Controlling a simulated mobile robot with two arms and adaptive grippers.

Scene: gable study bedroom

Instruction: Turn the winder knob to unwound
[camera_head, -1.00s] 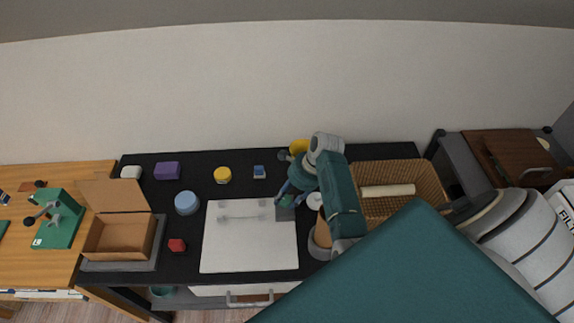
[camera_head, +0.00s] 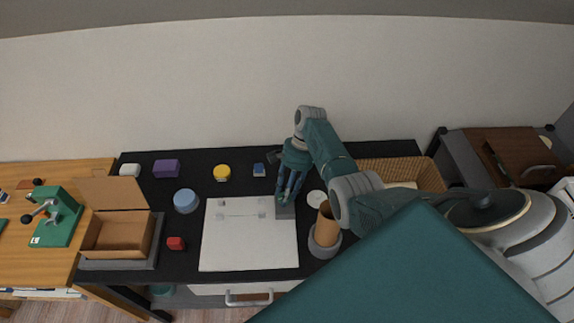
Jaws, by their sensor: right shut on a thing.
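My right gripper (camera_head: 286,197) reaches down at the right edge of the white board, its fingers close together on a small grey block (camera_head: 285,212). The winder knob appears to be between the fingertips on top of this block; the fingers mostly hide it, so its turn position cannot be read. My left gripper is not in view.
The white board (camera_head: 248,245) lies on the black desk. A brown cup in a grey holder (camera_head: 325,240) and a white disc (camera_head: 316,198) stand right of the gripper. A wicker basket (camera_head: 425,172) sits behind my arm. An open box (camera_head: 118,236) is at left.

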